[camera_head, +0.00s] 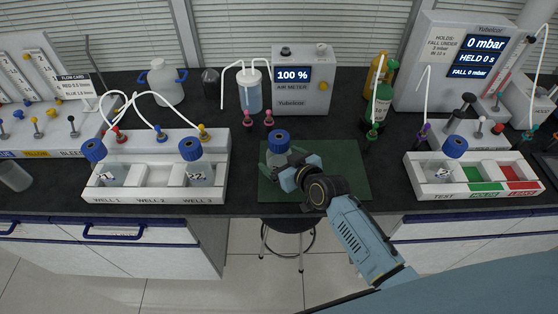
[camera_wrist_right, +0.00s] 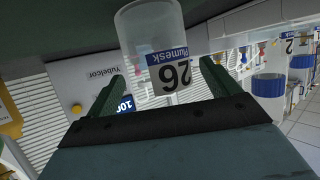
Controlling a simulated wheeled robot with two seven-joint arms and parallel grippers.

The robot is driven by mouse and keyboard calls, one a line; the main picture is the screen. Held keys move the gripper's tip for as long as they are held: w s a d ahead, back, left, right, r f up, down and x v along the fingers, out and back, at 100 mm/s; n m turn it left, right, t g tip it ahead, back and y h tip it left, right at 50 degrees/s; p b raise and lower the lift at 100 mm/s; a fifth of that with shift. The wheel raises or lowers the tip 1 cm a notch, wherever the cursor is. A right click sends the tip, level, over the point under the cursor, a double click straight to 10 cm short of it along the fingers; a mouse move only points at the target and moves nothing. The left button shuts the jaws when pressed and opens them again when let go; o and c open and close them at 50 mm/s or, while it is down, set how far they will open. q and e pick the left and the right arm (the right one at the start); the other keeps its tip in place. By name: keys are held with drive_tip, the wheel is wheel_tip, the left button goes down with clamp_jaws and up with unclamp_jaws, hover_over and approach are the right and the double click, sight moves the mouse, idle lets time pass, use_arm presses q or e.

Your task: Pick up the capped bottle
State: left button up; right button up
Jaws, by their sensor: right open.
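A clear bottle with a blue cap (camera_head: 279,140) stands upright on the dark green mat (camera_head: 345,185). In the right wrist view the bottle (camera_wrist_right: 158,45) appears upside down, with a blue and white label reading 26. My right gripper (camera_head: 281,165) is low over the mat, at the bottle's near side. Its green fingers (camera_wrist_right: 160,88) are open, one on each side of the bottle. I cannot tell whether either finger touches it. The gripper hides the bottle's lower part in the head view. My left gripper is out of view.
Left of the mat is a white well rack (camera_head: 155,196) with blue-capped bottles in wells 1 and 3. A test tray (camera_head: 475,190) with another capped bottle is on the right. The air meter (camera_head: 302,95) and a tubed bottle (camera_head: 249,95) stand behind. The mat's right part is clear.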

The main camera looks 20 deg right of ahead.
drive_tip(key=shift+x, duration=0.8)
drive_tip(key=shift+s, duration=0.1)
drive_tip(key=c, duration=1.2)
drive_tip(key=shift+r, duration=0.1)
drive_tip(key=shift+c, duration=0.6)
